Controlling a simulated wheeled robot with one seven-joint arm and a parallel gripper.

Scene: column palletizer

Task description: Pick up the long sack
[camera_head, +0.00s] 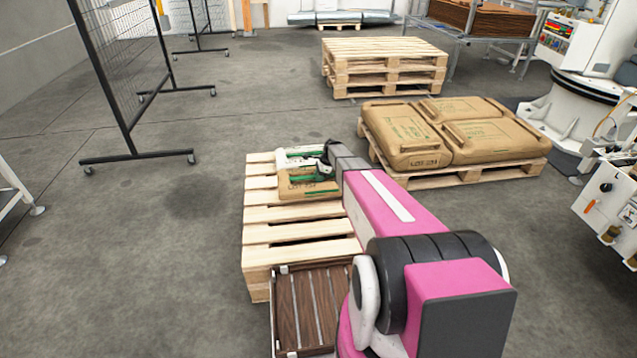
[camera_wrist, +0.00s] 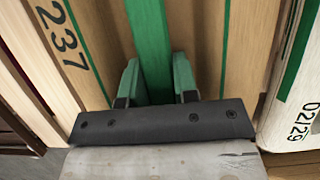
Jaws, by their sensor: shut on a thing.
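A tan sack (camera_head: 310,189) with a green strip on top lies at the far end of the near wooden pallet (camera_head: 262,232). In the wrist view the tan sack (camera_wrist: 210,40) fills the middle and bears the number 237. My gripper (camera_wrist: 157,78) has its two green fingers shut on the raised green strip of this sack. In the head view my gripper (camera_head: 328,165) is over the sack's right part, and my arm partly hides the sack. I cannot tell whether the sack is clear of the slats.
A white sack (camera_head: 292,152) lies against the tan sack's far side. A second pallet (camera_head: 470,179) with several tan sacks (camera_head: 490,143) stands right. Stacked empty pallets (camera_head: 383,62) stand behind. A mesh fence (camera_head: 130,70) stands left; the floor between is clear.

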